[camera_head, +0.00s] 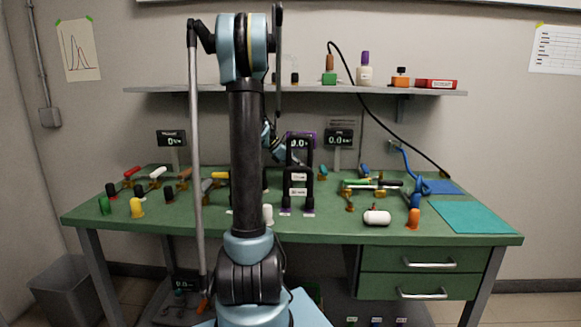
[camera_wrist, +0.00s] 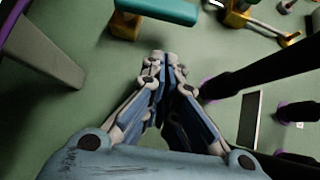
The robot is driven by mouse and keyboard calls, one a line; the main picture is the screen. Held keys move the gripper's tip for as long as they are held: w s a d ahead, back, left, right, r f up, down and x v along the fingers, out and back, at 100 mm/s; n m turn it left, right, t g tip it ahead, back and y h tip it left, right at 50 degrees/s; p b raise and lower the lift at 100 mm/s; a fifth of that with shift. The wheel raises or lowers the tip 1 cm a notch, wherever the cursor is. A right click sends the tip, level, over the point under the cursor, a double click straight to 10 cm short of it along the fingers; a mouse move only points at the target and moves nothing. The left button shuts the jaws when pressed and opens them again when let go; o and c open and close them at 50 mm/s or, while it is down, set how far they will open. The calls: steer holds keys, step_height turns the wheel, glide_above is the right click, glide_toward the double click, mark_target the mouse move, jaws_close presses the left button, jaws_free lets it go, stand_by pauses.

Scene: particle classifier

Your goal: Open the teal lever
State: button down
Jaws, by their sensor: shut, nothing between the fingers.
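The teal lever (camera_wrist: 158,9) shows at the top edge of the wrist view as a teal bar, with a brass-coloured base (camera_wrist: 124,26) at its left end. Its upper side is cut off by the frame. My gripper (camera_wrist: 163,58) is shut and empty, its fingertips together over the green bench top. The fingertips appear just below the lever in that picture, with a gap between; I cannot tell the height difference.
A black frame (camera_head: 298,180) with purple feet stands close on the right; its dark posts (camera_wrist: 270,68) show in the wrist view. A grey post (camera_wrist: 42,52) is on the left. A brass fitting (camera_wrist: 236,16) sits upper right. Several coloured levers crowd the green bench (camera_head: 330,225).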

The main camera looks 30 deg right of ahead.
mark_target(323, 172)
steer(key=shift+s+d+r, duration=0.1)
steer(key=shift+s+d, duration=0.3)
steer(key=shift+d, duration=0.4)
steer(key=shift+s+d+r, duration=0.1)
steer(key=shift+s+d, duration=0.3)
steer(key=shift+d, duration=0.4)
steer(key=shift+s+d, duration=0.25)
steer(key=shift+s, duration=0.3)
steer(key=shift+w+a, duration=0.1)
steer(key=shift+a, duration=0.05)
